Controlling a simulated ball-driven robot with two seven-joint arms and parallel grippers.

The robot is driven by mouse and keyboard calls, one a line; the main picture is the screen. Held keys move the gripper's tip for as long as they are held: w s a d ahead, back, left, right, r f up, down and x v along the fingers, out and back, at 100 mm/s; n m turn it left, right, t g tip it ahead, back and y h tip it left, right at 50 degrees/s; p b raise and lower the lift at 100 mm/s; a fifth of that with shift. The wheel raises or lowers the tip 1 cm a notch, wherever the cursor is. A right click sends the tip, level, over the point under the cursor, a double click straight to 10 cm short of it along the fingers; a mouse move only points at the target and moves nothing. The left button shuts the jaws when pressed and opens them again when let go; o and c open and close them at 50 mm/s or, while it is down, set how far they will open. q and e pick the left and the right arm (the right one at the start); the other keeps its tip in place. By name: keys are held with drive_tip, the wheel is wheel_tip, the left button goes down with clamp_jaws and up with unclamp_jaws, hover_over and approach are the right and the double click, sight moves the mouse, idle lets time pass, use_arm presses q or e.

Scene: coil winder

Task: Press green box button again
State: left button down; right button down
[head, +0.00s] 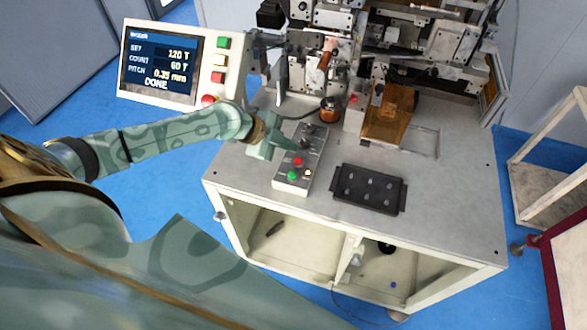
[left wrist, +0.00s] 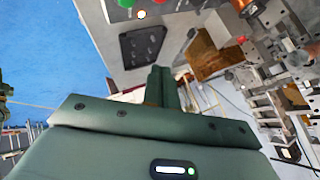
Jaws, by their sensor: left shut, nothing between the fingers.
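The grey button box (head: 300,163) stands on the left part of the machine table, with a green button (head: 292,176) at its near end, a red button (head: 298,161) behind it and a small pale lit button (head: 308,172) beside them. In the left wrist view the green button (left wrist: 127,3) is cut off by the top edge. My left gripper (head: 293,147) is shut and empty, above the box near the red button. Its closed fingers (left wrist: 162,85) show in the left wrist view. I do not see my right gripper.
A control panel (head: 172,65) at the left shows "DONE", 120 T set, 60 T count. A black tray (head: 369,189) lies right of the box. The table front (head: 440,220) is clear.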

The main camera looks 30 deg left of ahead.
use_arm(q)
drive_tip(key=shift+f, duration=0.15)
drive_tip(key=b, duration=0.6)
hover_over(289, 175)
wheel_tip(289, 175, down, 8)
drive_tip(key=shift+r, duration=0.2)
drive_tip(key=shift+f+b, duration=0.55)
drive_tip(key=shift+b, duration=0.15)
drive_tip(key=shift+f, duration=0.1)
idle(1.1)
drive_tip(key=shift+f+b, duration=0.3)
drive_tip(key=shift+b, duration=0.1)
